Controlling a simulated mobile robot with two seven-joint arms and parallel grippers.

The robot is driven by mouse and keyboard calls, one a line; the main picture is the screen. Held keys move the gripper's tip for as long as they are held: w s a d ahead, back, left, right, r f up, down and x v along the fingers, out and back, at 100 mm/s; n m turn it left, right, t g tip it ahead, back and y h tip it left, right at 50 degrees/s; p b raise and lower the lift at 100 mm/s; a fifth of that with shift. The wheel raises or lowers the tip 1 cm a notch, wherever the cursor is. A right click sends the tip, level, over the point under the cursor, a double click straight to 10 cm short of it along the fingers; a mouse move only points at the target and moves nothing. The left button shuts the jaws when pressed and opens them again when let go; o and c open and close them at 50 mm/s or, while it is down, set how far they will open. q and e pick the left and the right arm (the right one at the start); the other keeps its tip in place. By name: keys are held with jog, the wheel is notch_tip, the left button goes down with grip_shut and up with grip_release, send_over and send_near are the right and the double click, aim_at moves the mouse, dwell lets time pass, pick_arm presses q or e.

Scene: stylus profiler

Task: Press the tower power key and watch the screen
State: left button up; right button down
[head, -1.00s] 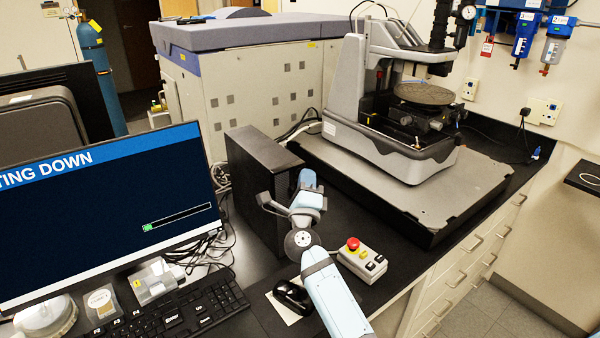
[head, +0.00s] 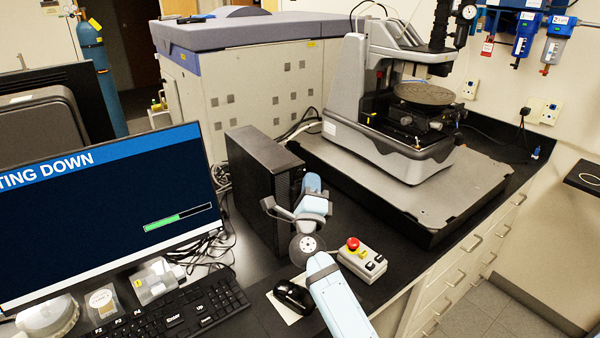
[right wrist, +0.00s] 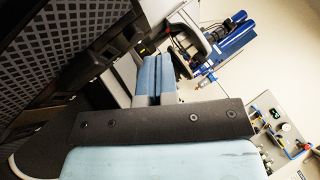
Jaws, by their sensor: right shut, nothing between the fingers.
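The black computer tower (head: 252,170) stands upright on the bench, right of the monitor. I cannot make out its power key. The monitor screen (head: 90,215) is dark blue with a blue banner whose visible letters read "TING DOWN". Its progress bar (head: 178,217) is green over a little more than half its length. My right gripper (head: 312,182) is beside the tower's front, shut and empty. In the right wrist view its light blue fingers (right wrist: 154,78) are together, with the tower's dark perforated face (right wrist: 50,50) at upper left. I cannot tell whether they touch it. My left gripper is out of view.
A control box (head: 362,263) with a red button stands right of my right wrist. A black mouse (head: 293,295) and keyboard (head: 175,315) lie in front. The stylus profiler (head: 395,155) stands on a grey slab (head: 440,205) behind. Cables lie behind the monitor.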

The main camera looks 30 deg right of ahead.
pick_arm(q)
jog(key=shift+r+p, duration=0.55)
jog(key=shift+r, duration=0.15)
pick_arm(e)
jog(key=shift+s+d, duration=0.2)
jog(key=shift+s, duration=2.2)
